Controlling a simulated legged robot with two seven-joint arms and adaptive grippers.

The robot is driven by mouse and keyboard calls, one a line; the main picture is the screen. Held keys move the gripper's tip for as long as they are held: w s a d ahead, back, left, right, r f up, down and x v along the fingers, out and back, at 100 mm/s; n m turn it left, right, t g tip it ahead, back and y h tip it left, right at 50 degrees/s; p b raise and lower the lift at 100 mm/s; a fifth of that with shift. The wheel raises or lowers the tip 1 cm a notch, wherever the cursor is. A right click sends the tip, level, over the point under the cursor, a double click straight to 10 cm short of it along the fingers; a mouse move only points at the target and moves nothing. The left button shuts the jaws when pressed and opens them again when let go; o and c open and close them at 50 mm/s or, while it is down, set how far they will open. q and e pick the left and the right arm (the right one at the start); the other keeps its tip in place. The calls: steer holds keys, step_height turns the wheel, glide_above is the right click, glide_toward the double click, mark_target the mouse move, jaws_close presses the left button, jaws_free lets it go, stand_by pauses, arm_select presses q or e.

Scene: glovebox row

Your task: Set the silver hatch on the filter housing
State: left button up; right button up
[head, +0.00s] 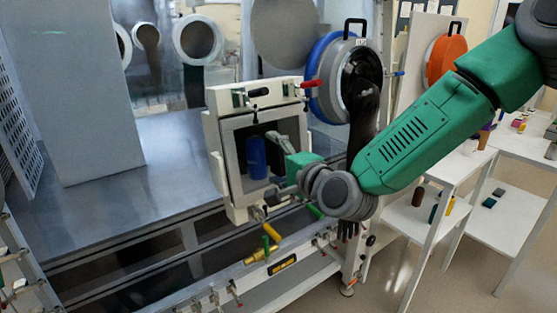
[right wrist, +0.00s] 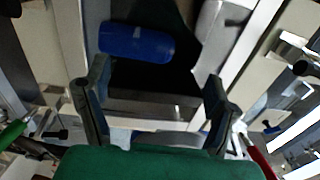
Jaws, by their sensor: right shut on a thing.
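The filter housing (head: 212,150) is a pale square box on the front of the glovebox bench. A blue cylinder (head: 256,157) stands in its dark opening; it also shows in the right wrist view (right wrist: 137,42). My right gripper (head: 284,166) is at the right side of this opening. In the right wrist view its fingers are wide apart, with a silver bar-like piece (right wrist: 152,108) between them. This piece seems to be part of the silver hatch, close to the housing. The fingers hide much of it; I cannot tell whether it touches the housing. My left gripper is not in view.
Clamps with black (head: 258,92) and red (head: 311,84) handles sit on top of the housing. A blue-ringed round port (head: 318,66) is behind it. White shelves (head: 418,222) stand at the right.

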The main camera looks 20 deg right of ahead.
steer(key=shift+o, duration=0.2)
steer(key=shift+w+a+r, duration=0.1)
steer(key=shift+w+r, duration=0.05)
steer(key=shift+w, duration=0.1)
